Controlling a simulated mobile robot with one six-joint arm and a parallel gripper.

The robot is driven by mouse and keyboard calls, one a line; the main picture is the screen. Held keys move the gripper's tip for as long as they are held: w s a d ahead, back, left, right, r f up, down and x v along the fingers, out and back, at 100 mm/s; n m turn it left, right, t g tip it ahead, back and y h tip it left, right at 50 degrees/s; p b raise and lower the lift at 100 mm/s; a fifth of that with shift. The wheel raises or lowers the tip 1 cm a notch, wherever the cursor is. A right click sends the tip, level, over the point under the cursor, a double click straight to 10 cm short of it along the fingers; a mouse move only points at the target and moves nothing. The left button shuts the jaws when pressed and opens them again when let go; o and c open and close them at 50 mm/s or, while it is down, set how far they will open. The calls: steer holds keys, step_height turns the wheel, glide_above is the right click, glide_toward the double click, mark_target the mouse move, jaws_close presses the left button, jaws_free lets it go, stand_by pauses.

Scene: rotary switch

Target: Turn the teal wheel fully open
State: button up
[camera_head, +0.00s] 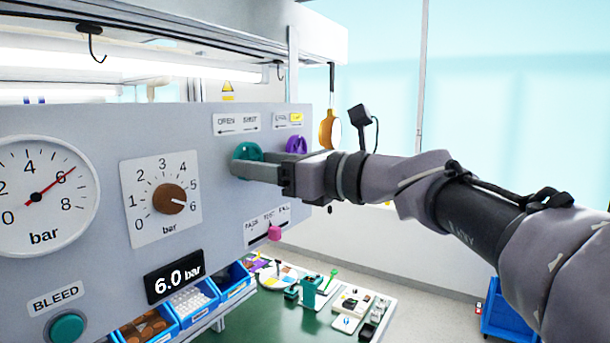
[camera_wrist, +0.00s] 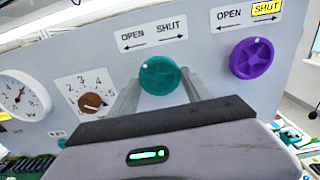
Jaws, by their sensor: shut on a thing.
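The teal wheel (camera_head: 247,152) is on the grey panel, below a label reading OPEN on the left and SHUT on the right, with arrows. In the wrist view the teal wheel (camera_wrist: 159,75) sits between the two fingers of my gripper (camera_wrist: 160,88). In the head view my gripper (camera_head: 250,165) reaches the wheel from the right and hides part of it. It is shut on the wheel. How far the wheel is turned is not clear from these frames.
A purple wheel (camera_wrist: 252,58) is just right of the teal one, its label (camera_wrist: 246,14) showing SHUT in yellow. A pink slider (camera_head: 274,233) is below. A brown knob (camera_head: 169,199), a pressure gauge (camera_head: 42,195) and a 6.0 bar display (camera_head: 175,277) are to the left.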

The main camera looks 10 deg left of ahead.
steer(key=shift+r+n+b, duration=0.15)
steer(key=shift+n+b, duration=6.9)
steer(key=shift+n, duration=7.35)
steer(key=o, duration=1.4)
steer(key=shift+c, duration=0.2)
